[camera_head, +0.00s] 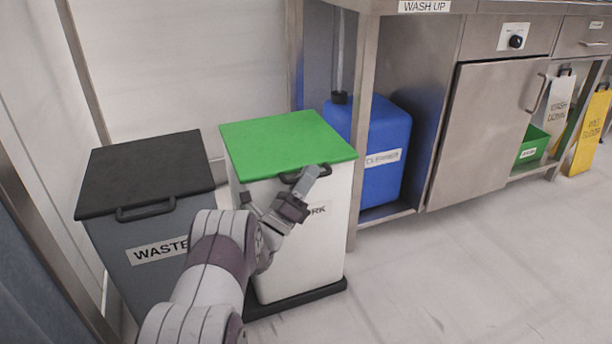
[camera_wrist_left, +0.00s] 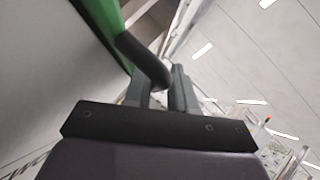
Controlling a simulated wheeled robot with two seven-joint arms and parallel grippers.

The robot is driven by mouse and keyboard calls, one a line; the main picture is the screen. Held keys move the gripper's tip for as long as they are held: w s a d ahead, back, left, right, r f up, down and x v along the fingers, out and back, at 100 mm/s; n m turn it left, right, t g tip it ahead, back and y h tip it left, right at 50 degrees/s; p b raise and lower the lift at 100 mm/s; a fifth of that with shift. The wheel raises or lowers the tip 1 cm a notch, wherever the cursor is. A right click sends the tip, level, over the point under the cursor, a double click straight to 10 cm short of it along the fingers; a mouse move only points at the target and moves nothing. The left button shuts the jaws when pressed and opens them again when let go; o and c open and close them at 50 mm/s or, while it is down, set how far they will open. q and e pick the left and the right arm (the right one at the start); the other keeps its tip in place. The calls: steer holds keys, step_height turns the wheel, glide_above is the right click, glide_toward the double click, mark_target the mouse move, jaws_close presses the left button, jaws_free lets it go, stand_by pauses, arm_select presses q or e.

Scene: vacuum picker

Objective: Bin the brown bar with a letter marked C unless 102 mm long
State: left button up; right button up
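No brown bar shows in either view. My left gripper (camera_head: 306,184) is at the front of the white bin (camera_head: 310,250) with the green lid (camera_head: 285,140). In the left wrist view its two fingers (camera_wrist_left: 160,92) stand close together, with the black lid handle (camera_wrist_left: 145,60) running in between them. The handle also shows in the head view (camera_head: 290,178), partly covered by the gripper. The green lid looks down on its bin. A dark grey bin (camera_head: 150,280) labelled WASTE stands to the left, its black lid (camera_head: 145,170) shut. My right gripper is out of view.
A blue container (camera_head: 385,150) sits under the steel bench right of the white bin. A steel cabinet door (camera_head: 490,130), a green crate (camera_head: 532,146) and a yellow sign (camera_head: 590,135) are farther right. The floor (camera_head: 480,270) at front right is clear.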

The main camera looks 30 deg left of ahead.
arm_select(q)
steer(key=shift+s+a, duration=0.1)
steer(key=p+v, duration=0.4)
steer(key=v, duration=0.8)
steer(key=shift+s+f, duration=0.15)
steer(key=shift+f, duration=0.05)
